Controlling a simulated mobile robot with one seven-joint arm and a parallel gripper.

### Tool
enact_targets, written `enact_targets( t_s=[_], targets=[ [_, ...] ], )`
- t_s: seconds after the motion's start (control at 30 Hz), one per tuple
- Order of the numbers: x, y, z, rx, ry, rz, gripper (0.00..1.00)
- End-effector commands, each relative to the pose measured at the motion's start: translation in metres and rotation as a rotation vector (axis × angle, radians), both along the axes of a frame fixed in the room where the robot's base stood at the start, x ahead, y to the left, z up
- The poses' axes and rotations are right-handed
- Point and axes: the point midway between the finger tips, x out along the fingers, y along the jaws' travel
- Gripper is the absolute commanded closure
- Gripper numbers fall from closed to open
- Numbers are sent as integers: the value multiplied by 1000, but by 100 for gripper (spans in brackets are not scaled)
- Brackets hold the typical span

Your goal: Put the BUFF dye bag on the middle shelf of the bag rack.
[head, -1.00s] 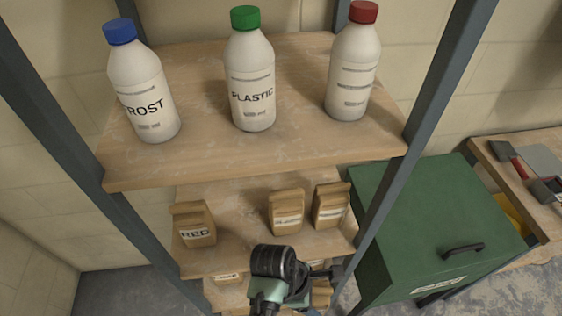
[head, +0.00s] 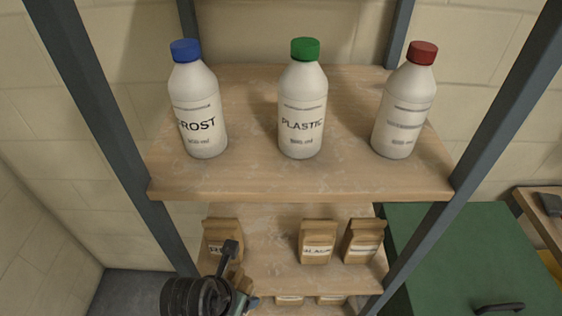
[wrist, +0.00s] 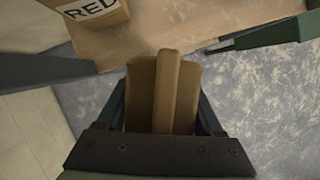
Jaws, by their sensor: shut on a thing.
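My gripper (wrist: 165,108) is shut on a brown paper bag (wrist: 168,80), seen from its folded top in the wrist view. Its label is hidden, so I cannot read its colour name. In the head view my gripper (head: 240,278) is at the left front of the bag rack, by the middle shelf (head: 275,272). That shelf bears a bag at the left (head: 213,228), partly hidden by my gripper; the wrist view shows a RED bag (wrist: 85,12) on a shelf. Two more bags, one apparently labelled BLACK (head: 317,243) and another (head: 361,242), stand to the right.
The top shelf (head: 300,184) holds a blue-capped FROST bottle (head: 199,110), a green-capped PLASTIC bottle (head: 302,108) and a red-capped bottle (head: 405,110). Grey posts (head: 110,140) flank the shelves. Bare shelf shows between the left bag and the middle one. A green chest (head: 460,255) stands right.

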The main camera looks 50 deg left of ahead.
Motion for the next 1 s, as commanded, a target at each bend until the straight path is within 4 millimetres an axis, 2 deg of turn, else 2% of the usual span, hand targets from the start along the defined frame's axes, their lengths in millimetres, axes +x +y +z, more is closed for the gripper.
enact_targets(
  t_s=[0.03, 0.5, 0.87, 1.0],
  targets=[
    [13, 5, 6, 2, -10, -2, 100],
    [94, 50, 5, 1, -9, -4, 100],
    [118, 63, 3, 2, -6, -5, 100],
    [134, 72, 4, 1, -8, -3, 100]
  ],
)
